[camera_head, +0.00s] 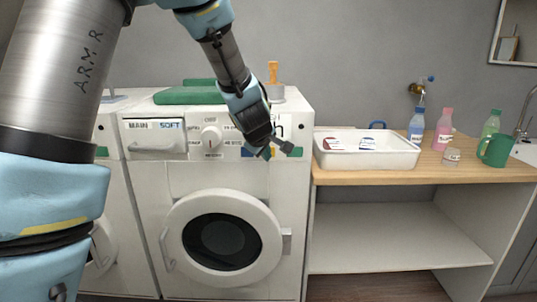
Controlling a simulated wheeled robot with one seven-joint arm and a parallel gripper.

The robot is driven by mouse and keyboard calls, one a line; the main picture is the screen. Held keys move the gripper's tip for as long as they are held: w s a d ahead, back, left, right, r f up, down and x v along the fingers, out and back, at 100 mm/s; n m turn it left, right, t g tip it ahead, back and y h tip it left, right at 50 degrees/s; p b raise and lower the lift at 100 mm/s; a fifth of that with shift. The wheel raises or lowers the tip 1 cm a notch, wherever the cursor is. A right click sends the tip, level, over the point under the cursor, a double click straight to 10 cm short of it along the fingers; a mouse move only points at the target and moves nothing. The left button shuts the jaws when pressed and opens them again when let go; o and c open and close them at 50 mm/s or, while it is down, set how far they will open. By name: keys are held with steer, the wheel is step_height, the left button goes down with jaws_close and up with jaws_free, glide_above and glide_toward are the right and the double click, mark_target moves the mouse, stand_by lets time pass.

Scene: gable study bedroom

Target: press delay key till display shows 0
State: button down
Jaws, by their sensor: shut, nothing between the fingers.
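The white washing machine (180,182) has a control panel along its top front. At the panel's right end is a display (281,131), where only a black "h" shows; my gripper hides the figure to its left. Below the display is a row of coloured keys, with a green key (296,152) at the right and a blue key (246,152) at the left. I cannot read which is the delay key. My gripper (280,149) is shut and empty, in front of the keys. I cannot tell whether it touches one.
A dial (211,139) and detergent drawer (156,137) are left of the display. A folded green cloth (188,96) and an orange-topped dispenser (273,75) are on top. To the right, a wooden counter (400,177) holds a white tray (365,161), bottles and a green mug (495,150).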

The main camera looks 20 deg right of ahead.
steer(key=shift+s, duration=0.15)
steer(key=s, duration=0.1)
steer(key=s+a, duration=0.1)
steer(key=s, duration=0.1)
steer(key=s+a, duration=0.1)
steer(key=shift+s+b, duration=0.15)
steer(key=shift+b, duration=0.2)
stand_by(0.8)
steer(key=a+f+m+g+y, duration=0.2)
steer(key=a+f+m, duration=0.1)
steer(key=a, duration=1.3)
steer(key=s+a+f+m+g+y, duration=0.1)
steer(key=s+a, duration=0.3)
steer(key=a, duration=0.5)
steer(key=s+a+f+m+g+y, duration=0.1)
steer(key=s+a, duration=0.4)
steer(key=a, duration=0.5)
steer(key=shift+s+a+f+m+g+y, duration=0.2)
steer(key=shift+f+m+g+y, duration=0.1)
steer(key=shift+m+g+y, duration=0.4)
